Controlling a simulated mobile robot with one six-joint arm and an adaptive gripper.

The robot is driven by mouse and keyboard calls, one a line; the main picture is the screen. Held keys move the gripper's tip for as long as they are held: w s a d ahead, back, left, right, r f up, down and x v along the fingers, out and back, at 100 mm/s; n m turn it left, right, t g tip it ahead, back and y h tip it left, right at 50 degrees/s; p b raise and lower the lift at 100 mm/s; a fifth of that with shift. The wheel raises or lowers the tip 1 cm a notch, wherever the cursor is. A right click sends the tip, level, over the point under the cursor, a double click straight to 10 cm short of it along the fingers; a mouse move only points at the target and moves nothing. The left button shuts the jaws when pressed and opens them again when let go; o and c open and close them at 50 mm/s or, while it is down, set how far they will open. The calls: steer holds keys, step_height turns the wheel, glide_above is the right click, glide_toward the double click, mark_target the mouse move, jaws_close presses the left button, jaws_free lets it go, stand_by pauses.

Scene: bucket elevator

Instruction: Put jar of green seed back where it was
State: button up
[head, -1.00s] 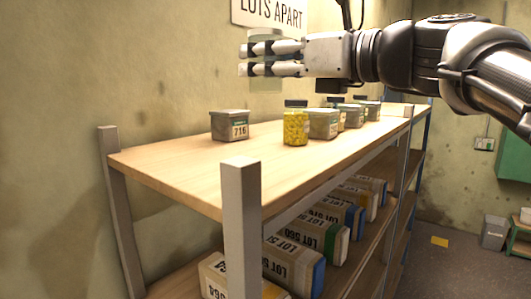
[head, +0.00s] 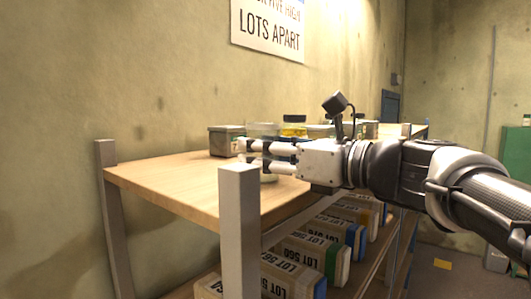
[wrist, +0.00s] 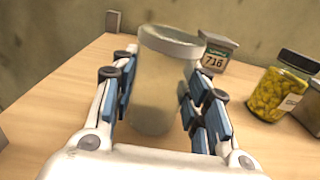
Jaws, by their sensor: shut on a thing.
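My gripper (head: 243,155) is shut around a pale, see-through jar (head: 263,129) above the near part of the wooden shelf top. The wrist view shows the jar (wrist: 153,95) between the blue-padded fingers (wrist: 160,108), slightly tilted in the picture, with a pale grey-green rim. No green seed shows clearly in it. Its base is close to the board; I cannot tell if it touches. A grey tub marked 716 (head: 226,141) stands behind it. A dark-lidded jar of yellow contents (head: 294,125) stands to the right, clear of my fingers in the wrist view (wrist: 279,92).
The shelf top (head: 160,173) is bare at its left and near end. Grey corner posts (head: 240,215) rise above its edge. More tubs line the back to the right. Boxes with lot labels (head: 292,262) fill the shelf below. A wall sign (head: 268,28) hangs above.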

steer(key=shift+f, duration=0.2)
steer(key=o, duration=1.1)
steer(key=shift+r, duration=0.1)
steer(key=shift+o, duration=0.2)
steer(key=shift+r, duration=0.15)
